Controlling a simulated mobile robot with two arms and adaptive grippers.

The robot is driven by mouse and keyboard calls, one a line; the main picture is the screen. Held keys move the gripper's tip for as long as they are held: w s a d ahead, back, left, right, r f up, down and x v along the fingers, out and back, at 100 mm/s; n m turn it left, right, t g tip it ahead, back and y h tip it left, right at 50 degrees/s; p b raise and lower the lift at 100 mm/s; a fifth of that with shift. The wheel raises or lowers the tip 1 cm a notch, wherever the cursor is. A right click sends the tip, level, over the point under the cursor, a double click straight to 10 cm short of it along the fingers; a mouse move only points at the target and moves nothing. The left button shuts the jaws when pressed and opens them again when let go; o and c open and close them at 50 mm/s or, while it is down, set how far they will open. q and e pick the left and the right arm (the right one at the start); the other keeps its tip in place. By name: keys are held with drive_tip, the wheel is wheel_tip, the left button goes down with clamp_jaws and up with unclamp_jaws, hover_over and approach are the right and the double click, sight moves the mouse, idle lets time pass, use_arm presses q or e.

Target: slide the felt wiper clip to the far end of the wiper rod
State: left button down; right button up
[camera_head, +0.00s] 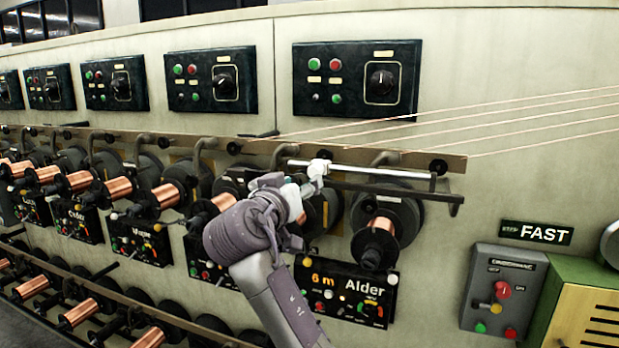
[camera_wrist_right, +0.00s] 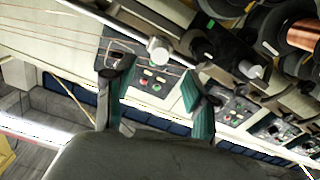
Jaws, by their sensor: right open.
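The wiper rod (camera_head: 385,171) is a pale bar held out in front of the upper rail, above the Alder spool. The felt wiper clip (camera_head: 320,168) is a small white piece near the left part of the rod. My right gripper (camera_head: 308,186) is just below and beside the clip, mostly hidden behind my own wrist. In the right wrist view, the right gripper (camera_wrist_right: 148,82) is open, with two teal-padded fingers apart. The white clip (camera_wrist_right: 158,50) shows beyond the gap between them, and I see no grip on it. My left gripper is not in view.
A dark bracket (camera_head: 452,200) stands at the rod's right end. Copper spools (camera_head: 379,237) line the machine below. Thin wires (camera_head: 500,118) run off to the upper right. The Alder panel (camera_head: 350,290) sits below my gripper.

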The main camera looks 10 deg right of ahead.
drive_tip(key=v, duration=0.4)
drive_tip(key=shift+f, duration=0.15)
